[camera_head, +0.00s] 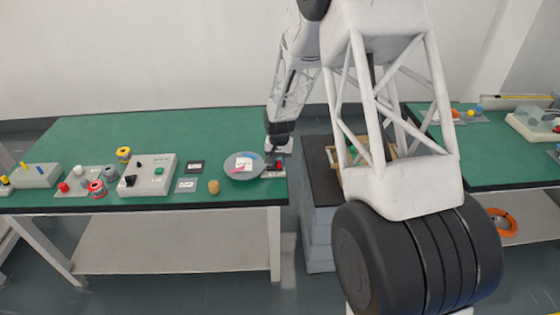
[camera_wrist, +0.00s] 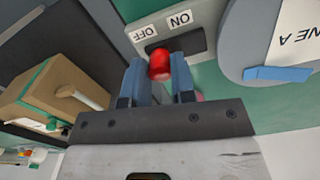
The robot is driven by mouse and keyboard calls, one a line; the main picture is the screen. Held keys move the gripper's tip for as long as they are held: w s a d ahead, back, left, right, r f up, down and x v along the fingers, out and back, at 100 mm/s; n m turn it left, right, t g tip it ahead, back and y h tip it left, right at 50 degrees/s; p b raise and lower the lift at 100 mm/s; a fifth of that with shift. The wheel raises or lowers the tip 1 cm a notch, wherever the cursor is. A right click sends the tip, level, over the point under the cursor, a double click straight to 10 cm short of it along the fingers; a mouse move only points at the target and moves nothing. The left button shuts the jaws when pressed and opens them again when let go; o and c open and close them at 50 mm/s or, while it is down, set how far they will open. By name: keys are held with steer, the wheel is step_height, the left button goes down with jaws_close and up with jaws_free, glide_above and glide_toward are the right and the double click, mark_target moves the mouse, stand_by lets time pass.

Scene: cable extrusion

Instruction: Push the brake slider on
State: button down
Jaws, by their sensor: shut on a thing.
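The brake slider has a red knob (camera_wrist: 160,66) that stands out of a dark slot in a grey housing (camera_wrist: 207,20). An OFF label (camera_wrist: 143,33) and an ON label (camera_wrist: 180,19) appear upside down beside the slot. The knob sits towards the OFF end. My gripper (camera_wrist: 160,72) has its two blue-grey fingers on either side of the knob, shut on it. In the head view my gripper (camera_head: 277,150) reaches down at the right end of the green table, over the small slider unit (camera_head: 272,174). The fingers hide part of it there.
A grey disc (camera_head: 232,172) with a white label lies just left of the slider unit. Further left are a control box (camera_head: 150,170), a tan cylinder (camera_head: 213,187) and colored spools (camera_head: 97,188). A dark-topped stand (camera_head: 318,165) is right of the table edge.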

steer(key=shift+a, duration=1.3)
steer(key=c, duration=0.9)
jaws_free()
steer(key=shift+a, duration=0.1)
steer(key=shift+c, duration=0.2)
steer(key=shift+r, duration=0.1)
step_height(320, 180, up, 8)
